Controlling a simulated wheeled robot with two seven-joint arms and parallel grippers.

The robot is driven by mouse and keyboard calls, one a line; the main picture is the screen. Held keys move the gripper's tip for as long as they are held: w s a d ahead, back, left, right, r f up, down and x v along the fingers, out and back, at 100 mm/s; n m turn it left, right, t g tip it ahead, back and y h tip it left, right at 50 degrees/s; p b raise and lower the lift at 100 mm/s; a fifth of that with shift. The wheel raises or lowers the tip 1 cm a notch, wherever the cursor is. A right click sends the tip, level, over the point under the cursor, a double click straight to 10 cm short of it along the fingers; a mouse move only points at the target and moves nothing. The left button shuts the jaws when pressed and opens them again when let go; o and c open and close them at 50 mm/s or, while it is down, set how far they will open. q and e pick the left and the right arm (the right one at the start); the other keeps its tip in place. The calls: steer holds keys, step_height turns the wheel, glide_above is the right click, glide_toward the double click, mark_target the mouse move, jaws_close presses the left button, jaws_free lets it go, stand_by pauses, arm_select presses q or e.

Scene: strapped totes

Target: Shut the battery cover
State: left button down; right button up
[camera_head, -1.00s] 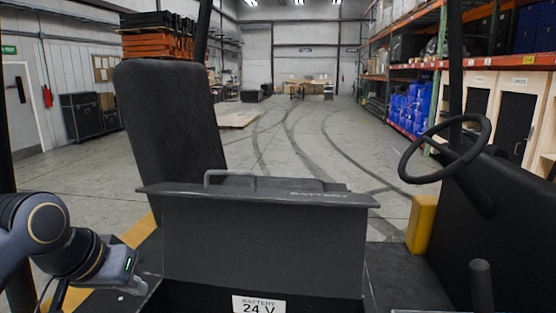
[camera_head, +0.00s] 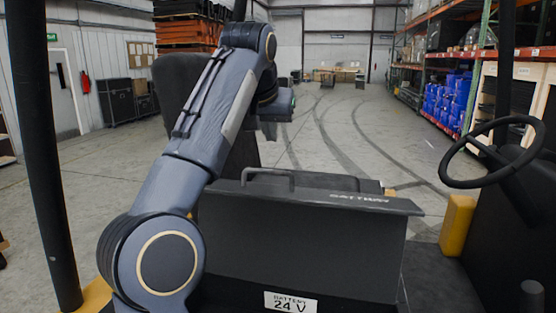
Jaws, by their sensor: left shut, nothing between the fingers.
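The dark grey battery cover (camera_head: 310,245) stands raised in front of me, its lettered edge along the top and a grey bar handle behind that edge. Below it, the box front carries a white "BATTERY 24 V" label (camera_head: 290,302). My left arm reaches up from the bottom left across the seat. My left gripper (camera_head: 270,130) is beyond and above the cover's left part, apart from it, small and dark with its fingers pointing down. It is shut and empty. My right gripper is not in view.
A black seat (camera_head: 185,85) stands behind my left arm. A steering wheel (camera_head: 490,150) and a yellow block (camera_head: 457,222) are to the right. A black post (camera_head: 45,160) rises at the left. The air above the cover's right half is clear.

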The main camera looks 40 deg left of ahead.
arm_select(q)
glide_above(271, 187)
steer(key=w+a, duration=0.2)
steer(key=w, duration=0.1)
steer(key=f, duration=0.5)
steer(key=shift+s+d+f, duration=0.1)
steer(key=shift+d+f, duration=0.15)
steer(key=shift+f, duration=0.1)
steer(key=s, duration=0.1)
steer(key=d, duration=0.1)
steer(key=s, duration=0.1)
steer(key=shift+s+d+f, duration=0.25)
steer(key=shift+s+f, duration=0.05)
steer(key=shift+s, duration=0.05)
steer(key=shift+s+d+f, duration=0.1)
steer(key=shift+s+d, duration=0.05)
steer(key=shift+f, duration=0.15)
